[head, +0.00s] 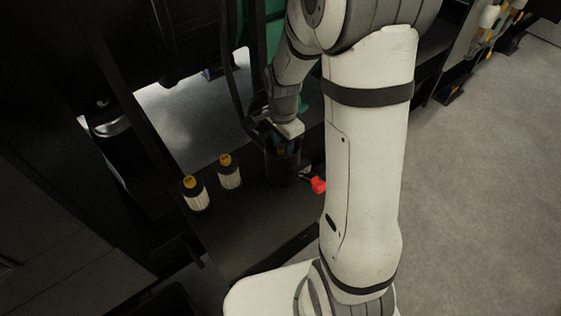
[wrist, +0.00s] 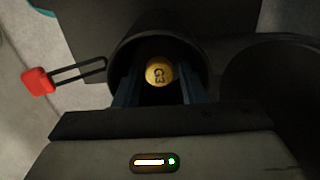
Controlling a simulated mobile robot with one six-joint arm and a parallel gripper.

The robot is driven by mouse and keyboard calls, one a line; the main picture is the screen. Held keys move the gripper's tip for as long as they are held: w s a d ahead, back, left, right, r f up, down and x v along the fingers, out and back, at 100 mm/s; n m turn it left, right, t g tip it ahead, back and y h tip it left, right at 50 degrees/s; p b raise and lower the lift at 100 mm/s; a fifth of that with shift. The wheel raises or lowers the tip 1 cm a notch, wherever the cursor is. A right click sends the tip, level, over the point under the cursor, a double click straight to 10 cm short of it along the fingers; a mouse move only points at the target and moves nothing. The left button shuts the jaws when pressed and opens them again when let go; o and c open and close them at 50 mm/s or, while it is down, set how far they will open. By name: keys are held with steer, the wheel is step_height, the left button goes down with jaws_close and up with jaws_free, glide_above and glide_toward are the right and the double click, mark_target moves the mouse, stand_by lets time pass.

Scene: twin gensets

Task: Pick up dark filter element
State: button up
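The filter element in the dark round housing (head: 283,170) shows only its yellow top marked "G3" (wrist: 159,72) in the wrist view. Its body is lost in shadow inside the housing. My gripper (wrist: 158,80) points down into the housing mouth, with one blue-grey finger on each side of the yellow top. The fingers are apart, with dark gaps beside the top. Whether they touch the darker body below cannot be seen. In the head view my gripper (head: 281,148) is at the housing, partly hidden by its rim.
Two pale pleated filter elements with yellow tops, a nearer one (head: 197,197) and a farther one (head: 229,174), stand upright on the dark ledge (head: 245,225). A red-ended handle (head: 318,185) juts out beside the housing. A dark round opening (wrist: 275,85) lies to the right in the wrist view.

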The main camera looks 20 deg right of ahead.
steer(key=shift+c, duration=0.3)
steer(key=c, duration=0.7)
step_height(320, 180, up, 18)
stand_by(0.4)
steer(key=shift+s, duration=0.1)
